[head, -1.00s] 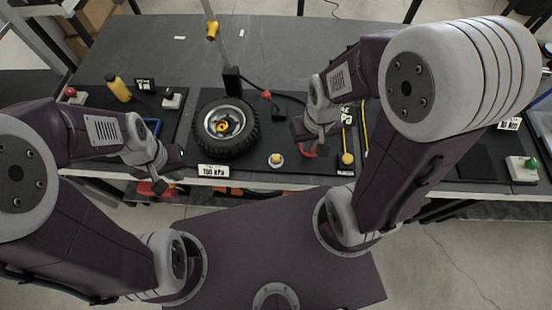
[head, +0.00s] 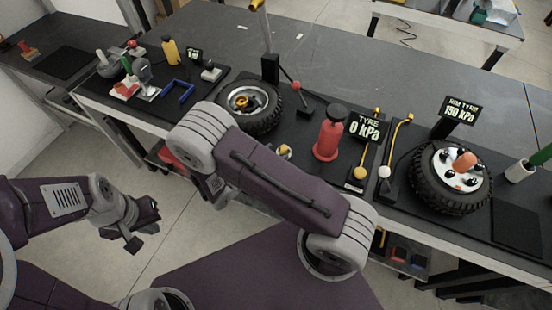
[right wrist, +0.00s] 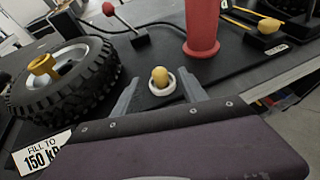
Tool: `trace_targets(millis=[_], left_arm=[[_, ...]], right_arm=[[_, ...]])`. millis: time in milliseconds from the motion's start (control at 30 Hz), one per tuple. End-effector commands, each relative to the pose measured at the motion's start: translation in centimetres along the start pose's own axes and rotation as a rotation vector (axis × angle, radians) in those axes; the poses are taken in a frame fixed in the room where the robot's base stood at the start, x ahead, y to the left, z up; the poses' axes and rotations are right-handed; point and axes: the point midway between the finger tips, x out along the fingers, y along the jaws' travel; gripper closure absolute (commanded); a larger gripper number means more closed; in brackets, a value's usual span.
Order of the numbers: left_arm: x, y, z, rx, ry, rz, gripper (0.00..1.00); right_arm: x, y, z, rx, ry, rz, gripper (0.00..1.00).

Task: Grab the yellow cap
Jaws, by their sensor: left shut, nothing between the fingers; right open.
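The small yellow cap (right wrist: 160,75) sits in a white ring on the dark bench mat in the right wrist view. It also shows in the head view (head: 284,150), partly behind my right arm. My right gripper (right wrist: 158,79) is open, its two fingers pointing towards the cap from either side; I cannot tell how far above the mat they are. In the head view my right arm mostly hides that gripper. My left gripper (head: 142,226) is shut and empty, off the bench's front edge at the left, away from the cap.
A tyre (right wrist: 93,82) with a yellow hub piece (right wrist: 43,67) stands left of the cap. A red cylinder (head: 328,137) stands to its right. A second tyre (head: 425,187) is further right. The bench (head: 340,62) is clear towards the back.

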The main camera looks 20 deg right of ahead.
Motion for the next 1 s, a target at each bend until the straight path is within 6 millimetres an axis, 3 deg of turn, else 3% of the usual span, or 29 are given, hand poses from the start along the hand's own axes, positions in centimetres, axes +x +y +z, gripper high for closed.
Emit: trace_targets(millis=[233,467,700,967,1000], left_arm=[[-0.3,0.0,-0.1,0.0,0.0,0.0,1.0],[-0.4,0.0,-0.1,0.0,0.0,0.0,1.0],[-0.7,0.0,-0.1,0.0,0.0,0.0,1.0],[-0.7,0.0,-0.1,0.0,0.0,0.0,1.0],[-0.7,0.0,-0.1,0.0,0.0,0.0,1.0]], right_arm=[[3.1,-0.1,0.2,0.002,0.001,-0.007,0.5],[4.4,-0.1,0.1,0.004,0.002,-0.007,0.5],[8.5,-0.1,-0.1,0.005,0.003,-0.009,0.5],[9.1,0.0,-0.2,0.004,0.004,-0.005,0.5],[9.1,0.0,-0.2,0.004,0.003,-0.005,0.56]])
